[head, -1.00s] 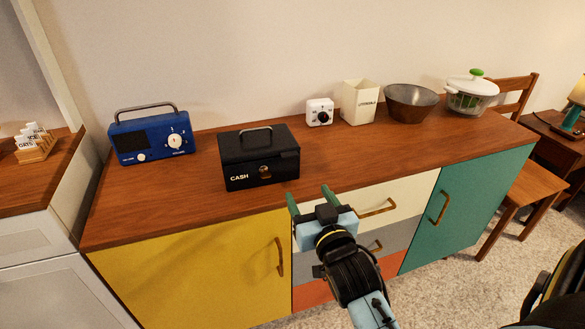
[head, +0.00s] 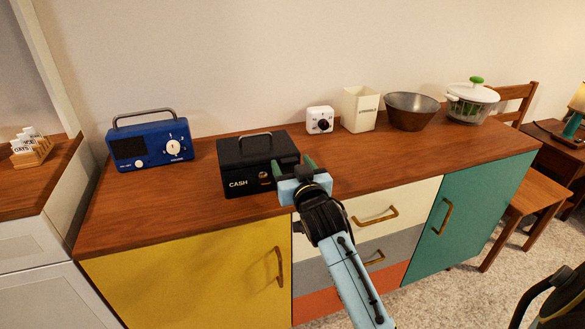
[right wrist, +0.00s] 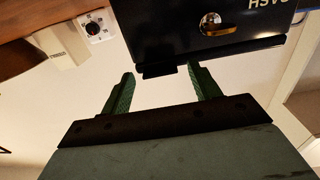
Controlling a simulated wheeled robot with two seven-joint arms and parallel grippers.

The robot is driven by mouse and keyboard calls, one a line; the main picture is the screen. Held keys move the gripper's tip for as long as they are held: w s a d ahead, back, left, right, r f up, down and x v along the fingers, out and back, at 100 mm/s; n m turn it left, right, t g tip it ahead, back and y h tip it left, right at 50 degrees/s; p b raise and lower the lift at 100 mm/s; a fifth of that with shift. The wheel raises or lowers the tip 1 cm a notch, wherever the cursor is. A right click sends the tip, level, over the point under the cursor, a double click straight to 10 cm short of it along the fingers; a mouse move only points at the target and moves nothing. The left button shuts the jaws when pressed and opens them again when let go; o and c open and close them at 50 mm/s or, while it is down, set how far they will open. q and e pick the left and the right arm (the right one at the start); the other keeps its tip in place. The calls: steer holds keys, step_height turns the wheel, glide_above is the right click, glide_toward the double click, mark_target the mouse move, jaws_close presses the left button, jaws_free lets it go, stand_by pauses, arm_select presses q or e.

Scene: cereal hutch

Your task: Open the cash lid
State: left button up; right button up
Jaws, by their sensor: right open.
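The black cash box (head: 245,181) stands on the sideboard with its lid (head: 258,148) closed and a carrying handle on top. A brass lock shows on its front, and "CASH" is printed there. My right gripper (head: 293,168) is open at the box's front right, close to the lock. In the right wrist view the box (right wrist: 165,38) appears upside down. There a dark lip (right wrist: 158,70) on the box edge lies just beyond and between the open fingertips (right wrist: 160,82). I cannot tell whether a finger touches the box. My left gripper is not in view.
A blue radio (head: 150,148) stands left of the box. A white timer-like cube (head: 319,120), a cream utensil holder (head: 360,110), a dark bowl (head: 411,112) and a salad spinner (head: 470,103) stand along the back right. The wooden top (head: 400,158) is clear at the front right.

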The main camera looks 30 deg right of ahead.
jaws_close()
stand_by(0.5)
